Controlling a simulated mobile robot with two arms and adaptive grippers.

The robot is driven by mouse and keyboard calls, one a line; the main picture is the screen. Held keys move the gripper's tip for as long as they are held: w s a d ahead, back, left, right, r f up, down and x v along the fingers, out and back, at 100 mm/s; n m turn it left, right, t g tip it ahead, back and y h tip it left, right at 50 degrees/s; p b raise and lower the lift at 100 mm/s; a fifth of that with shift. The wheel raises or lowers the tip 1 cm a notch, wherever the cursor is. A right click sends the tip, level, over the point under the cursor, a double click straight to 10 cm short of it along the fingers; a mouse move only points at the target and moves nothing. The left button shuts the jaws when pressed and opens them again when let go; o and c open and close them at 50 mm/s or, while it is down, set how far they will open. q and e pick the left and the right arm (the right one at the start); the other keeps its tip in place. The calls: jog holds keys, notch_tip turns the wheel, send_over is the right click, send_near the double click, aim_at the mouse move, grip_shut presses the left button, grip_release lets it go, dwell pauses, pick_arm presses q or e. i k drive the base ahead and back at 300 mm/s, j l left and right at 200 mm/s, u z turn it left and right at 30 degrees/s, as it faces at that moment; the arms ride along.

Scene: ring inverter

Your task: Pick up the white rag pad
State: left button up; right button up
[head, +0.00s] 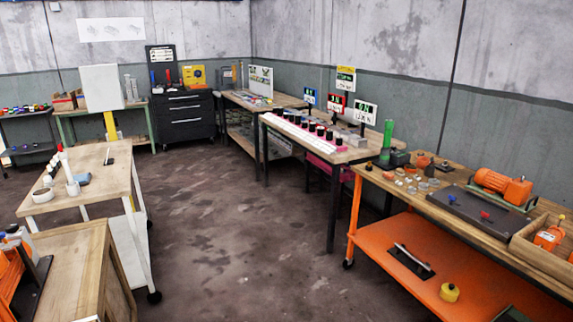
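I cannot make out a white rag pad for certain in the head view. A small blue-grey pad (82,179) lies on the light wooden table (110,182) at the left, beside a white bottle-like thing with a red tip (67,172) and a few pale round items. Neither of my grippers is in view.
The dark floor (220,240) is clear between the left tables and the right benches. An orange-shelved workbench (390,238) holds an orange motor (502,187). A wooden table (75,250) stands at the lower left. A black tool cabinet (184,118) stands at the back.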

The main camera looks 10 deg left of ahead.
aim_at(48, 181)
jog(key=i+u, duration=0.15)
jog(key=i, duration=0.3)
jog(key=i+l+u, duration=0.15)
jog(key=i, duration=0.3)
jog(key=i+l+u, duration=0.15)
jog(key=i, duration=0.3)
jog(key=i+j+u, duration=0.3)
jog(key=i, duration=0.65)
jog(key=i+l+u, duration=0.1)
jog(key=i+u, duration=0.25)
jog(key=i, duration=0.65)
jog(key=i+l+u, duration=0.15)
jog(key=i+u, duration=0.15)
jog(key=i, duration=0.2)
jog(key=i+l+u, duration=0.25)
jog(key=i, duration=0.25)
jog(key=i+l+u, duration=0.3)
jog(key=i, duration=0.15)
